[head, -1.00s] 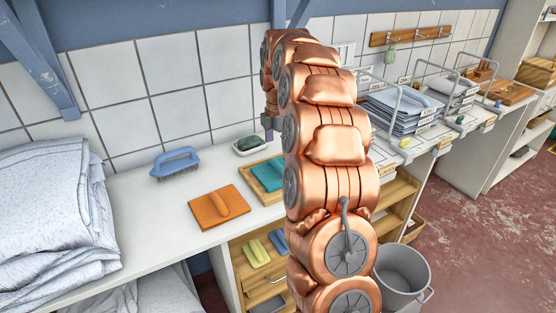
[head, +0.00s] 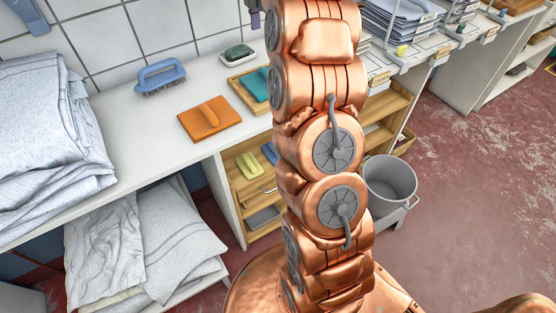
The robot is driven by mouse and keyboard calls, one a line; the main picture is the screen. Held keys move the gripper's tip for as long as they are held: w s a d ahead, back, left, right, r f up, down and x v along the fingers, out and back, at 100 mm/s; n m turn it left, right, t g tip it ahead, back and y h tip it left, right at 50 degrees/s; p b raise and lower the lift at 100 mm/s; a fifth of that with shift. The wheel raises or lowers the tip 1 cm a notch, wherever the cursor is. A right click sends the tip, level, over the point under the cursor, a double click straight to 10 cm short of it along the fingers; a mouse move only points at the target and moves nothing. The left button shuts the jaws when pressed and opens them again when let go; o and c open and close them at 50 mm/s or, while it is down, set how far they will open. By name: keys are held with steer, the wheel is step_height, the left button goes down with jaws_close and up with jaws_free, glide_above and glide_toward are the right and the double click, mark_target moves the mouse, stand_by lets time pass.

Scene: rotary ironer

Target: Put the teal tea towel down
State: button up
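A teal cloth (head: 257,84), which looks like the tea towel, lies in a shallow wooden tray (head: 241,97) on the white counter. My copper arm hides the right part of both. A small purple-grey piece (head: 254,16) at the top edge, left of my arm, looks like part of my gripper. It is apart from the teal cloth in the picture. The fingers and anything between them are cut off or hidden.

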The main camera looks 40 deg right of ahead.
steer(key=s+a+m, duration=0.8)
steer(key=s+a, duration=0.8)
steer(key=a, duration=0.1)
steer(key=s+a+f+m, duration=0.2)
steer(key=s+f+m, duration=0.1)
steer(key=s, duration=0.4)
steer(key=s+a+f+m+g, duration=0.1)
steer(key=s+a+f+m, duration=0.1)
steer(key=s, duration=0.5)
steer(key=s+a+f+m, duration=0.2)
steer(key=s+f+m, duration=0.1)
steer(key=s, duration=0.4)
steer(key=shift+s+a+f+m+g, duration=0.2)
steer(key=shift+s+f+m+g, duration=0.2)
steer(key=shift+f, duration=0.15)
step_height(320, 180, up, 3)
steer(key=p, duration=0.3)
